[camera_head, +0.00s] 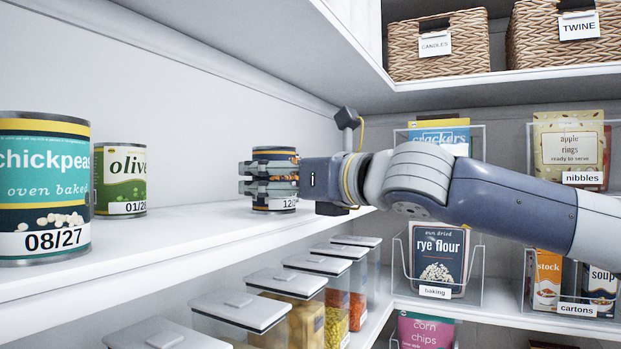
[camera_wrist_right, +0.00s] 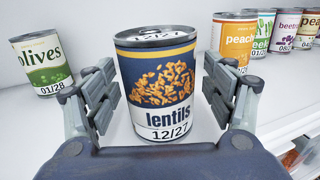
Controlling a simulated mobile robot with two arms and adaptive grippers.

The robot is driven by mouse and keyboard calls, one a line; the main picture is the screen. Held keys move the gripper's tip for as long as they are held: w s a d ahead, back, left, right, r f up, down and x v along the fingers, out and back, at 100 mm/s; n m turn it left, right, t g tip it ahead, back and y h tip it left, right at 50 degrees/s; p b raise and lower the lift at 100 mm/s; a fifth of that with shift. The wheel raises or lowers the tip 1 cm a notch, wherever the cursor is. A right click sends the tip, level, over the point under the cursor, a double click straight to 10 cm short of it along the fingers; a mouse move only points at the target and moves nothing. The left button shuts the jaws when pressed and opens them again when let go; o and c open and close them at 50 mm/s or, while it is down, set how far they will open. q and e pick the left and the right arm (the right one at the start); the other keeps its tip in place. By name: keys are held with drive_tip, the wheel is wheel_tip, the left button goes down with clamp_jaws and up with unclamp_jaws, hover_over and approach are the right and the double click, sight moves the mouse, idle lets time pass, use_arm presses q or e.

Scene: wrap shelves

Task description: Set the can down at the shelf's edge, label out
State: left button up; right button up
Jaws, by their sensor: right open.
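The lentils can (camera_head: 275,205) stands upright on the white shelf (camera_head: 190,228), near its front edge at the far end. In the right wrist view, the lentils can (camera_wrist_right: 158,75) has its picture, name and 12/27 date facing my wrist. My right gripper (camera_head: 246,178) reaches in from the right, its fingers around the can. In the wrist view, the right gripper (camera_wrist_right: 162,100) is open, with a finger on each side and visible gaps to the can. The fingers hide the can's middle in the head view. My left gripper is not in view.
On the same shelf stand a chickpeas can (camera_head: 42,190) and an olives can (camera_head: 120,178). A peach can (camera_wrist_right: 233,42) and several others stand beyond in the wrist view. Lidded food boxes (camera_head: 290,285) fill the shelf below. Another shelf hangs overhead.

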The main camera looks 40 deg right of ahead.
drive_tip(key=s+d+b, duration=0.1)
drive_tip(key=s+b, duration=0.2)
drive_tip(key=s, duration=0.8)
drive_tip(key=shift+s+b, duration=0.3)
drive_tip(key=shift+b, duration=0.1)
drive_tip(key=shift+f, duration=0.1)
